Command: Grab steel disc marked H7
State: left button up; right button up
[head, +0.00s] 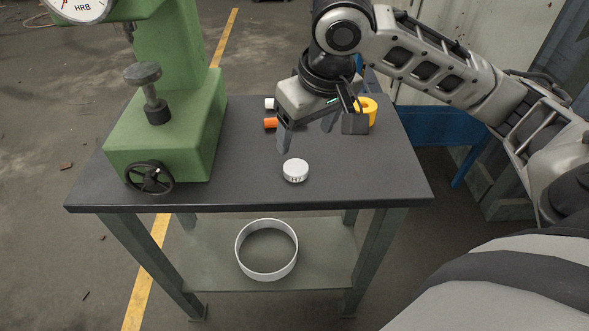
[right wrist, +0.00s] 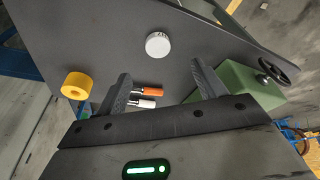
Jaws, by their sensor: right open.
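The steel disc marked H7 (head: 295,171) is a small pale round piece lying flat on the dark tabletop, near its front edge. In the right wrist view the disc (right wrist: 158,45) lies beyond the fingertips, between their lines. My right gripper (head: 320,136) is open and empty above the table, behind the disc in the head view and apart from it. Its two fingers (right wrist: 160,80) also show spread apart in the right wrist view. My left gripper is not in view.
A green hardness tester (head: 165,140) with a handwheel (head: 149,177) stands on the table's left. A large ring (head: 240,262) lies on the lower shelf. The front right tabletop is clear.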

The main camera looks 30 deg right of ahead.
send_over(296, 167)
jog(key=s, duration=0.2)
jog(key=f, duration=0.5)
jog(key=shift+s+a+f+b, duration=0.15)
jog(key=shift+a+f+b, duration=0.1)
jog(key=shift+b, duration=0.15)
jog(key=x, duration=0.4)
jog(key=shift+d+f+b, duration=0.3)
jog(key=shift+b, duration=0.05)
jog(key=shift+w+f, duration=0.3)
jog(key=shift+w, duration=0.05)
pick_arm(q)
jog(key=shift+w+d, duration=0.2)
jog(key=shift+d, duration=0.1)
pick_arm(e)
jog(key=c, duration=1.3)
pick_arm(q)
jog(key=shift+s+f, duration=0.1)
pick_arm(e)
jog(key=shift+o, duration=0.2)
jog(key=shift+r, duration=0.1)
